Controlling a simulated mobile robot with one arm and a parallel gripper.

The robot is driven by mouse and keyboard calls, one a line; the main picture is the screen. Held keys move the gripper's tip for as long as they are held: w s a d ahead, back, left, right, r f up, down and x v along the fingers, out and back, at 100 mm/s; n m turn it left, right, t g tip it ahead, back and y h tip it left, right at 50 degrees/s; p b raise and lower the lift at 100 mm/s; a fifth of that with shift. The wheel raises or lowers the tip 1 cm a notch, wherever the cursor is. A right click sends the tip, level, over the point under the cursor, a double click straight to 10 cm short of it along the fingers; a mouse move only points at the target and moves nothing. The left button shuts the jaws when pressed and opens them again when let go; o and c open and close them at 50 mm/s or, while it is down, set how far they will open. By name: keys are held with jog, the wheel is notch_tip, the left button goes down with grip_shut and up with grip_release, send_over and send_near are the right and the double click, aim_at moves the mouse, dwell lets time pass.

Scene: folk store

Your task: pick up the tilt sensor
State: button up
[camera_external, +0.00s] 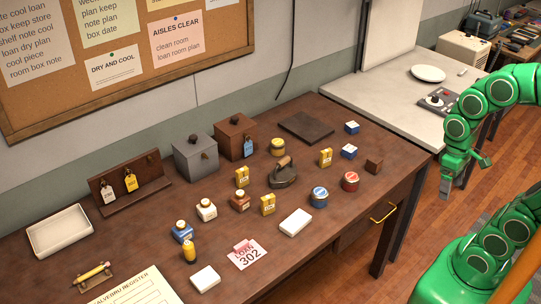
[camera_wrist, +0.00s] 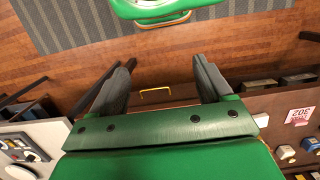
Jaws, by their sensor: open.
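I cannot tell for sure which thing is the tilt sensor. My gripper (camera_external: 462,174) is open and empty, off the right end of the brown table and below the grey device in the picture. In the wrist view my gripper's two dark fingers (camera_wrist: 163,66) are spread apart over the wooden floor, with nothing between them.
The brown table (camera_external: 340,233) holds several small boxes, jars and tins, a flat iron (camera_external: 283,176) and a white tray (camera_external: 60,231). Its yellow drawer handle (camera_external: 383,212) faces the floor. A white plate (camera_external: 428,73) lies on the side table. Open floor (camera_external: 412,215) lies between the table and my base.

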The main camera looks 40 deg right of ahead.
jog(key=w+r, duration=0.1)
jog(key=w, duration=1.1)
jog(key=m+t, duration=0.2)
send_over(327, 151)
notch_tip(327, 151, down, 11)
jog(key=shift+w+a+r, duration=0.1)
jog(key=shift+a, duration=0.05)
jog(key=shift+w+f, duration=0.4)
jog(key=shift+w, duration=0.05)
jog(key=shift+f, duration=0.25)
jog(key=shift+s+d+f, duration=0.1)
jog(key=shift+s+f, duration=0.05)
jog(key=shift+f, duration=1.05)
jog(key=shift+s+d+f, duration=0.1)
jog(key=shift+s+f, duration=0.05)
jog(key=shift+f, duration=1)
jog(key=shift+s+f, duration=0.15)
jog(key=shift+f, duration=1.05)
jog(key=c, duration=1.1)
jog(key=shift+r, duration=0.1)
